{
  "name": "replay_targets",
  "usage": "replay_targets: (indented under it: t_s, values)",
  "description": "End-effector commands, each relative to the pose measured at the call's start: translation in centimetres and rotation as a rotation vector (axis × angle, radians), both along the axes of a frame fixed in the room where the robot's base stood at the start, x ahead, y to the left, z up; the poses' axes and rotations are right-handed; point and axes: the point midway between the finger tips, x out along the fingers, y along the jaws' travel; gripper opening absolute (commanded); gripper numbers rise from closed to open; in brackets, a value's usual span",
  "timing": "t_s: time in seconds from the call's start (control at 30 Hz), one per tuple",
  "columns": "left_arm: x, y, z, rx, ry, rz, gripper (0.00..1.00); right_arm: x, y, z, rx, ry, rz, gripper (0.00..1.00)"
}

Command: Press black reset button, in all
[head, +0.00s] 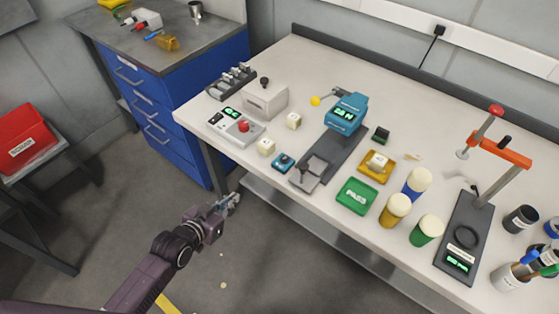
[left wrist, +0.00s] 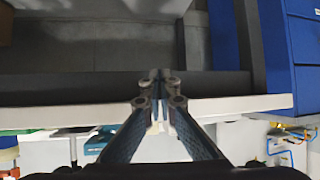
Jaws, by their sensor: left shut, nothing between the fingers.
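A grey control box (head: 234,125) sits at the left front of the white workbench. It has a green-lit display (head: 231,113), a round red button (head: 243,126) and a small black part (head: 215,118) at its left end. The picture is too small to tell whether that black part is the reset button. My left gripper (head: 236,197) is shut and empty, in front of the bench's front edge and apart from the box. In the left wrist view its closed fingers (left wrist: 159,76) show in front of the bench edge. My right gripper is not in view.
A cream box (head: 265,101) with a black knob stands behind the control box. Cream cubes (head: 266,146), a small blue device (head: 283,162) and a teal press (head: 346,115) are to its right. Blue drawers (head: 180,105) stand to the left. The floor before the bench is clear.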

Motion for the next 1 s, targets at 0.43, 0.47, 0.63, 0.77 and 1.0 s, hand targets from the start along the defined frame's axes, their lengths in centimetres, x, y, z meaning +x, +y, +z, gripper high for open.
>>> replay_targets:
  t_s: [0.43, 0.47, 0.63, 0.77, 1.0]
  values:
    - [-0.4, -7.9, 16.6, -0.134, -0.239, -0.208, 0.0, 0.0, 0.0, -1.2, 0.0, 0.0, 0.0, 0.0]
    - [-0.5, -8.0, 16.9, -0.137, -0.242, -0.213, 0.0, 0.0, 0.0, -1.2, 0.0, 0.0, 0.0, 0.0]
    - [-0.6, -8.3, 17.3, -0.141, -0.247, -0.219, 0.0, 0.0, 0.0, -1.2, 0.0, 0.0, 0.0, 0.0]
    - [-0.6, -8.2, 17.3, -0.14, -0.247, -0.218, 0.0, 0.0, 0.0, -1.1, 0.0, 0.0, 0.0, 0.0]
    - [0.4, -8.8, 17.2, -0.141, -0.249, -0.216, 0.0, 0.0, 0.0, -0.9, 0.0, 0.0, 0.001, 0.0]
